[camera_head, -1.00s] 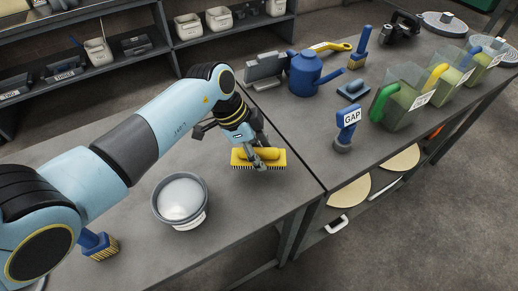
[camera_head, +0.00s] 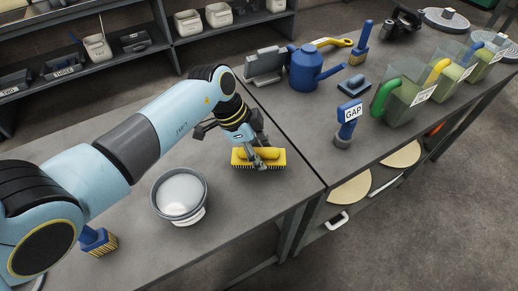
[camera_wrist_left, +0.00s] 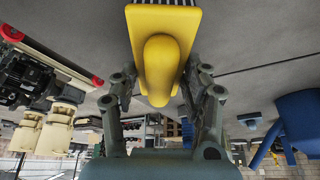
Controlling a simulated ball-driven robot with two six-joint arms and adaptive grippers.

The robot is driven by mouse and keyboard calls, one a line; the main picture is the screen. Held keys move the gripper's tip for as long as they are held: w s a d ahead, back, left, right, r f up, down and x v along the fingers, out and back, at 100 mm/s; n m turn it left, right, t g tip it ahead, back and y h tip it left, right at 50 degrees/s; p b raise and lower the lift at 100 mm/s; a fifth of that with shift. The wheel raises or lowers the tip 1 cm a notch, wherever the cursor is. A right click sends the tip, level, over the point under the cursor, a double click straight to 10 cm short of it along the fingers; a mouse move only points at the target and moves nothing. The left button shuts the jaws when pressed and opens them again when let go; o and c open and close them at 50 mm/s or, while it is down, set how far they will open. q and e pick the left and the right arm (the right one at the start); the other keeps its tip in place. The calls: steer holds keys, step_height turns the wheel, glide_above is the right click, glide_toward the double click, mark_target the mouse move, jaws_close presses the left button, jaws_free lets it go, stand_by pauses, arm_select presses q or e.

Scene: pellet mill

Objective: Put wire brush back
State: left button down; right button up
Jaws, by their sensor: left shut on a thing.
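The wire brush (camera_head: 272,164) is a yellow block with dark bristles along its edge and a rounded yellow handle. My left gripper (camera_head: 256,154) is shut on its handle, over the near table by the seam between the tables. Whether the bristles touch the tabletop is not clear. In the left wrist view the yellow handle (camera_wrist_left: 160,65) sits between the two fingers of the left gripper (camera_wrist_left: 162,88). My right gripper is not in view.
A round tub (camera_head: 180,196) stands left of the brush. A blue brush with yellow bristles (camera_head: 104,243) lies farther left.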

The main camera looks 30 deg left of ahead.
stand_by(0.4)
arm_select(q)
steer(key=shift+f, duration=0.65)
steer(key=shift+f, duration=0.1)
steer(key=c, duration=0.5)
jaws_free()
steer(key=shift+c, duration=0.2)
steer(key=shift+o, duration=0.2)
steer(key=o, duration=0.5)
